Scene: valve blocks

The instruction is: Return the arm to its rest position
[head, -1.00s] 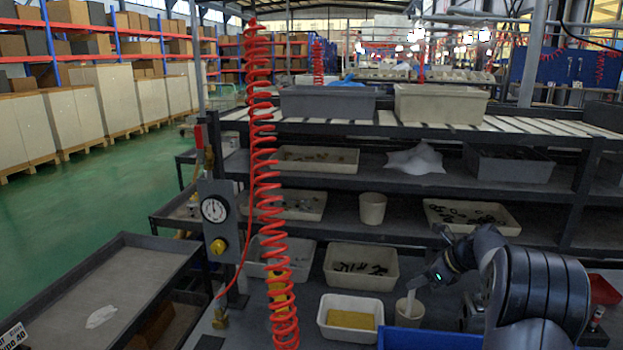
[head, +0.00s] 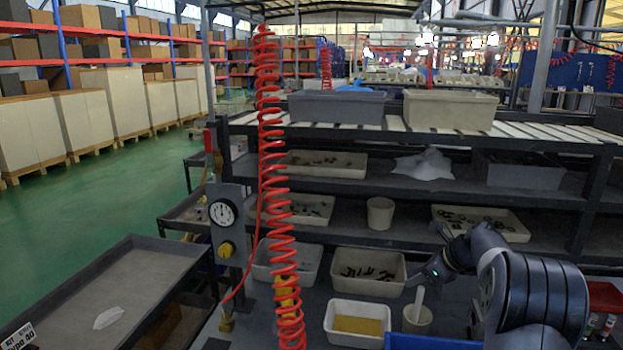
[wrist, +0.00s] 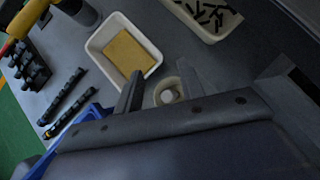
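My gripper (wrist: 158,82) shows two fingers set apart in the wrist view, with nothing held between them. Beyond the fingers, a small round cup (wrist: 157,97) with a white piece in it stands on the grey bench. In the head view my arm is bent at the lower right. The fingertips are hard to make out there.
A white tray with a yellow sponge (head: 358,325) stands left of the cup, and a bin of dark parts (head: 346,285) behind it. A blue bin (head: 425,342) is at the front. A red coiled hose (head: 272,170) hangs left. Shelves (head: 350,228) rise behind.

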